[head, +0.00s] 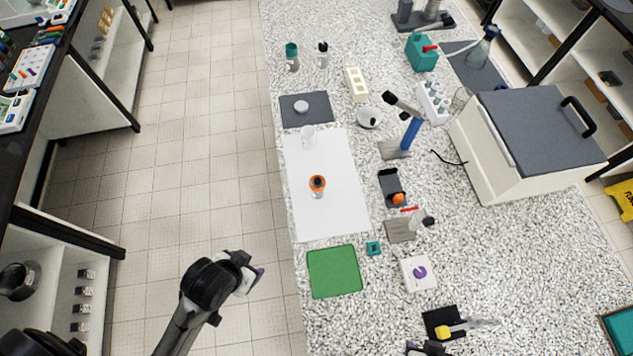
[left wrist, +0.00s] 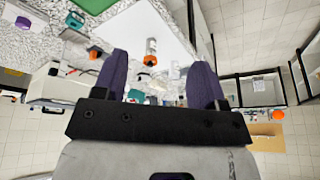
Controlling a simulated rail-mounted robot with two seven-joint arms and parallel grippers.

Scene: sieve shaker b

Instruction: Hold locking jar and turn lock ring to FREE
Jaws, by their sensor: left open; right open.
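The jar (head: 317,187) stands on a white sheet (head: 345,215), with an orange ring and a dark centre on top. In the left wrist view the jar (left wrist: 151,47) appears beyond the gap between my left fingers, apart from them. The ring's setting is too small to read. My left gripper (head: 254,277) is open and empty, beside the table's left edge, left of and nearer than the jar. Its two fingers (left wrist: 162,82) fill the left wrist view. My right gripper (head: 427,347) is open at the bottom edge, partly cut off, far from the jar.
A green mat (head: 335,271) lies in front. A dark cradle with an orange knob (head: 392,187) and a stand with a blue post (head: 411,132) are to the right. A large grey-lidded box (head: 540,128) stands further right.

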